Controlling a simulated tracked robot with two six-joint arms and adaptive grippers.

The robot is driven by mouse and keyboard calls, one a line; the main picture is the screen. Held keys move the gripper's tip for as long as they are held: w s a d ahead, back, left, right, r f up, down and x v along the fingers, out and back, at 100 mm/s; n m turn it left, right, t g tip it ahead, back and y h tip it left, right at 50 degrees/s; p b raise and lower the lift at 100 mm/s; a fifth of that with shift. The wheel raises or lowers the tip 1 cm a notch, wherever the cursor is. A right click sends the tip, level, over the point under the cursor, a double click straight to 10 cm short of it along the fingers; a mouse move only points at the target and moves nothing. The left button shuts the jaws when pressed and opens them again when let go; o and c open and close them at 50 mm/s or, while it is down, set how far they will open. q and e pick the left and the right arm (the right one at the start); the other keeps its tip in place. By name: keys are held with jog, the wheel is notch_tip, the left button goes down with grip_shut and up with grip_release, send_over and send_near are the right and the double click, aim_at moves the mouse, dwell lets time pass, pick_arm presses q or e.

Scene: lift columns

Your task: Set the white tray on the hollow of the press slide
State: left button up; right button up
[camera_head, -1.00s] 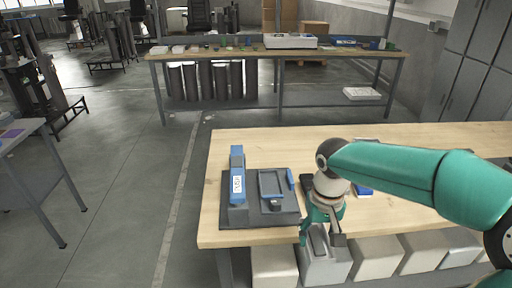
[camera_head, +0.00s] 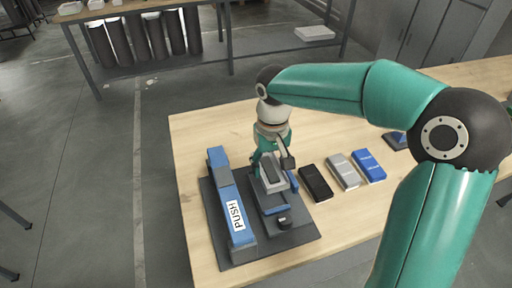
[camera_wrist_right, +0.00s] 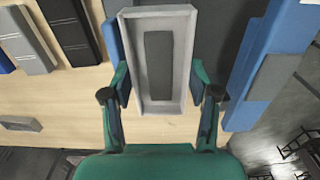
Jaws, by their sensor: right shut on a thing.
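The white tray (camera_head: 275,188) has a shallow rim and a dark grey block in it. My right gripper (camera_head: 272,168) is shut on the tray by its two long sides. In the right wrist view the tray (camera_wrist_right: 180,103) is between the fingers of the gripper (camera_wrist_right: 160,94). My left gripper is not in view.
A black case (camera_head: 316,184), a grey case (camera_head: 342,172) and a blue case (camera_head: 369,166) lie on the wooden table right of the press. The press bar (camera_wrist_right: 252,85) stands close right of the tray in the wrist view. Bare tabletop lies behind the press.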

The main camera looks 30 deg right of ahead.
aim_at(267, 170)
jog(key=shift+w+a, duration=0.1)
jog(key=shift+w, duration=0.2)
jog(key=shift+w+a+f+b, duration=0.15)
jog(key=shift+f+b, duration=0.2)
jog(key=shift+b, duration=0.05)
notch_tip(267, 170, down, 4)
jog(key=b, duration=0.3)
jog(key=shift+r, duration=0.2)
jog(key=shift+f+b, duration=0.4)
jog(key=shift+f, duration=0.2)
jog(key=shift+s, duration=0.25)
jog(key=shift+f+b, duration=0.7)
jog(key=shift+f, duration=0.25)
dwell(0.9)
jog(key=o, duration=1.2)
jog(key=shift+o, duration=0.2)
